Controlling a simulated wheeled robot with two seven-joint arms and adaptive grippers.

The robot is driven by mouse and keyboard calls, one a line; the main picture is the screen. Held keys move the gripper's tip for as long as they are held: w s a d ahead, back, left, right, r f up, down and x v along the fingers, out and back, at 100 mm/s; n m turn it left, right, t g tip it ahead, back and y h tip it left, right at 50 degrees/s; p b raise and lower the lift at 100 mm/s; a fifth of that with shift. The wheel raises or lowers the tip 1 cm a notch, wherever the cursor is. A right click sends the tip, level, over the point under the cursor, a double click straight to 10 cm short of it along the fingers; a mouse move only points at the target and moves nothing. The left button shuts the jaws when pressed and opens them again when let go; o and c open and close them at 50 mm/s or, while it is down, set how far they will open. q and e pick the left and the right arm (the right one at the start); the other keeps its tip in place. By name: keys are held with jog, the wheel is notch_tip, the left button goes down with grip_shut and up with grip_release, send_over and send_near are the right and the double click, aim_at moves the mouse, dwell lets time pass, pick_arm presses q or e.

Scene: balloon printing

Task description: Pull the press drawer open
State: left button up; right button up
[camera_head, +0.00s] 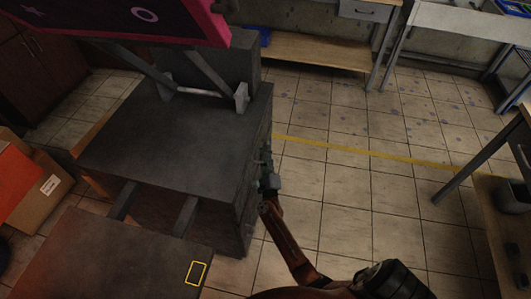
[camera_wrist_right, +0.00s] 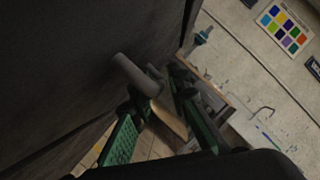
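The press (camera_head: 165,130) is a large dark grey block at the left of the head view, with a pink-edged panel (camera_head: 130,20) above it. My right gripper (camera_head: 267,165) is at the press's right side, seen small from above. In the right wrist view a grey rod-like handle (camera_wrist_right: 134,74) sticks out from a dark surface (camera_wrist_right: 70,60). The green-padded fingers of my right gripper (camera_wrist_right: 160,105) are spread apart, with the handle's end near the gap between their tips. I cannot tell whether they touch it. My left gripper is out of view.
A dark plate (camera_head: 110,265) with a yellow outline lies in front of the press. An orange and brown box (camera_head: 40,200) stands at the left. A table (camera_head: 490,220) is at the right. The tiled floor (camera_head: 345,190) between is clear.

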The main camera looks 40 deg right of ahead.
jog(key=shift+c, duration=0.3)
grip_shut()
dwell(0.3)
